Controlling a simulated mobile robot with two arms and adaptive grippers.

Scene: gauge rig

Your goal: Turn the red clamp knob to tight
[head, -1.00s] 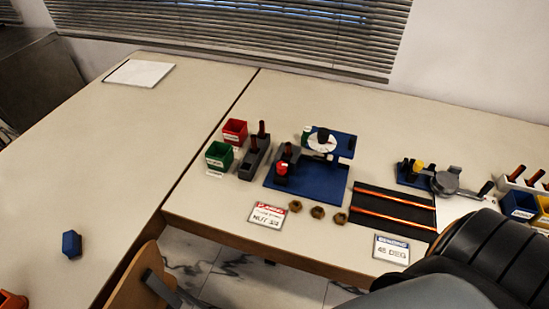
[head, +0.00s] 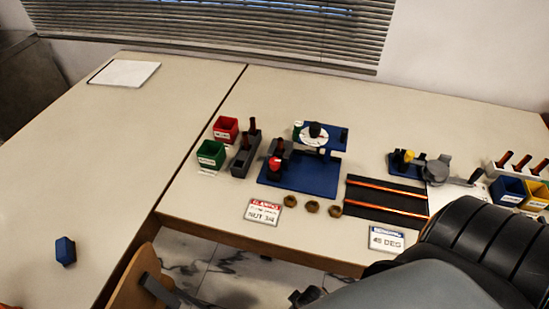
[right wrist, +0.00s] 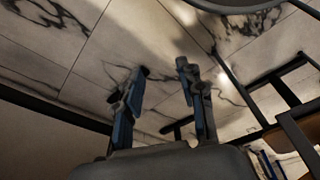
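The red clamp knob (head: 274,163) sits upright on a dark clamp block at the left side of the blue rig plate (head: 315,180). A white round dial (head: 313,140) with a black knob stands behind it on the same blue rig. My right gripper (right wrist: 160,90) is open and empty in the right wrist view, its two fingers apart above the marbled floor. My right arm covers the lower right of the head view, well away from the knob. My left gripper is not in view. The knob's marking is too small to read.
Red bin (head: 226,130), green bin (head: 211,154) and a grey holder (head: 243,160) stand left of the rig. Brass nuts (head: 312,207) and a sign (head: 263,211) lie in front. A black mat (head: 385,200) with copper rods lies right. The left table is mostly clear.

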